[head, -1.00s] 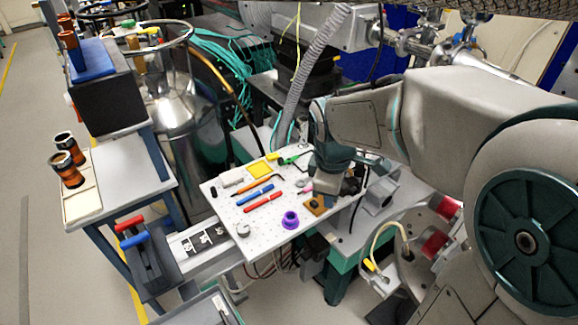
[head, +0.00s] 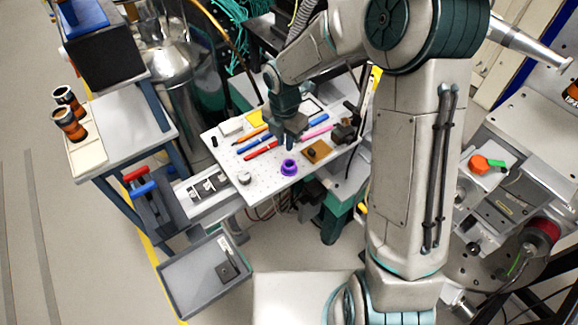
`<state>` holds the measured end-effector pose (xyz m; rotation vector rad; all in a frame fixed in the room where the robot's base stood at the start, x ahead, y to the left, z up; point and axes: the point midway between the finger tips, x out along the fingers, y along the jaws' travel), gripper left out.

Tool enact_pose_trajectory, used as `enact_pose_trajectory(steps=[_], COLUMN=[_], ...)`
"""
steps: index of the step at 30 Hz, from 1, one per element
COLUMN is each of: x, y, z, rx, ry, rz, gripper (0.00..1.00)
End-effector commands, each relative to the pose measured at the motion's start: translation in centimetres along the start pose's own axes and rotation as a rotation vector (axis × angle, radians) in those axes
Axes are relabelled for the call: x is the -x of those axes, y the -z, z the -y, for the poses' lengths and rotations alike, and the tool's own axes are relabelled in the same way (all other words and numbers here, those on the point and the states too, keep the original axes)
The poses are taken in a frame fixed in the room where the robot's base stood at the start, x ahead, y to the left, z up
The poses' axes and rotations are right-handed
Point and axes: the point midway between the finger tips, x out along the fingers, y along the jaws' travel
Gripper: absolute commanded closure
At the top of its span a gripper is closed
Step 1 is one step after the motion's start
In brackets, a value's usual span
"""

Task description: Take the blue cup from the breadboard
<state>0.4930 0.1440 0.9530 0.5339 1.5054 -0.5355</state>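The breadboard (head: 222,165) is a white perforated plate in the middle of the head view. A small purple cup-like thing with a flared rim (head: 289,168) stands near its front edge; I see no plainly blue cup on the board. My gripper (head: 289,144) points down over the board, just behind the purple cup in the picture. It appears apart from the cup, and nothing is seen held in it. The fingers are small and dark, so I cannot tell whether they are open. The arm and hand hide part of the board's back.
Red (head: 260,151), blue, orange and pink (head: 317,132) tools lie around my gripper. A grey tray (head: 204,277) is at the front; a side table (head: 130,138) holds two brown-orange cylinders.

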Motion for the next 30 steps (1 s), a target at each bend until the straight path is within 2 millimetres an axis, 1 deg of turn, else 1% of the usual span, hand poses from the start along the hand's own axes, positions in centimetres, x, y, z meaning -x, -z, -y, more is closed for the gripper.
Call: enact_pose_trajectory(steps=[1,3,8,11,15,18,21,27,29,30], x=[-0.8,-1.5,-2.4,-3.6,-5.8,-6.8,-7.3,-7.3,-7.3,-7.3], y=[0.1,0.1,0.1,0.3,0.5,0.4,0.4,0.4,0.4,0.4], z=[0.0,0.0,0.0,0.1,0.2,0.2,0.2,0.2,0.2,0.2], rx=[0.001,-0.001,0.000,0.001,0.000,-0.001,-0.001,-0.002,-0.002,-0.002], ry=[0.001,0.000,0.000,0.003,0.002,0.001,0.000,-0.001,-0.001,-0.001], rz=[-0.002,-0.001,0.000,-0.002,-0.001,0.000,0.001,0.001,0.001,0.001], gripper=[0.83,0.83,0.83,0.83,0.83,0.83,0.83,0.83,1.00,1.00])
